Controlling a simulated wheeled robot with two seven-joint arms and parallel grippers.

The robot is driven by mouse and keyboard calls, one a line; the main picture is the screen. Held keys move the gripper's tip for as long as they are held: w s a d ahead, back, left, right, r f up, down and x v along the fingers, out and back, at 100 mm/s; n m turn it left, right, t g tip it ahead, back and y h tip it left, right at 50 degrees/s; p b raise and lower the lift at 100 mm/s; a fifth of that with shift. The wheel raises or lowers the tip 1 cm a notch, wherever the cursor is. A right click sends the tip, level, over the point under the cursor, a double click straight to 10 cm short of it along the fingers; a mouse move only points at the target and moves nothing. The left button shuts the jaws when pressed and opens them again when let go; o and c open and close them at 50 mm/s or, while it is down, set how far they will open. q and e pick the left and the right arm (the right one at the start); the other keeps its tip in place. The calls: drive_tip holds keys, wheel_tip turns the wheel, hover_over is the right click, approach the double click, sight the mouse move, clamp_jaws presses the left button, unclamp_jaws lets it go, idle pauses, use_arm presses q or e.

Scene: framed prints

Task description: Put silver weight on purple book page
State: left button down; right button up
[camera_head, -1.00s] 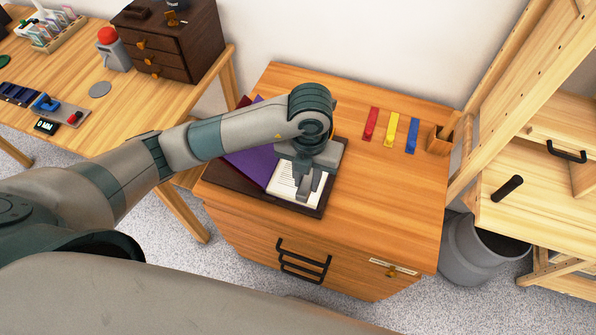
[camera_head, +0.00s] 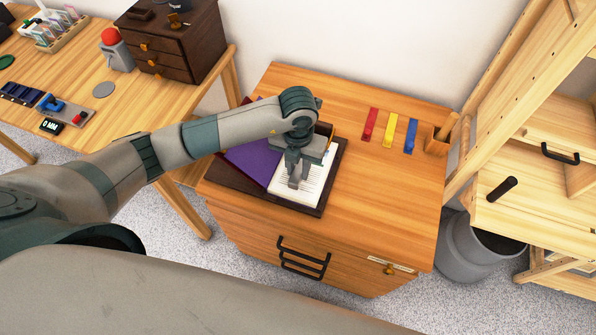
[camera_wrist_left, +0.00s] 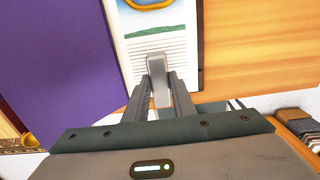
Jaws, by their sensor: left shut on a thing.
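The purple book (camera_head: 252,162) lies open on a dark board on the wooden cabinet. Its purple cover is on the left and a white printed page (camera_head: 313,188) on the right. The purple cover (camera_wrist_left: 70,60) and the page (camera_wrist_left: 165,45) also show in the left wrist view. My left gripper (camera_head: 295,180) is over the page and shut on the silver weight (camera_wrist_left: 157,78), a small grey bar. I cannot tell whether the weight touches the page. My right gripper is not in view.
Red (camera_head: 370,124), yellow (camera_head: 390,130) and blue (camera_head: 411,136) strips lie right of the book, near a wooden holder (camera_head: 437,143). A grey bin (camera_head: 470,245) stands on the floor at right. The cabinet top between book and strips is clear.

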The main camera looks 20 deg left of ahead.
sight(298, 171)
use_arm(q)
drive_tip(key=shift+f+p, duration=0.35)
drive_tip(key=shift+f, duration=0.85)
drive_tip(key=shift+f, duration=0.15)
drive_tip(key=c, duration=1.5)
unclamp_jaws()
drive_tip(key=shift+r, duration=0.35)
wheel_tip(298, 171, up, 12)
drive_tip(key=b, duration=0.3)
drive_tip(key=shift+f+b, duration=0.25)
drive_tip(key=shift+b, duration=0.15)
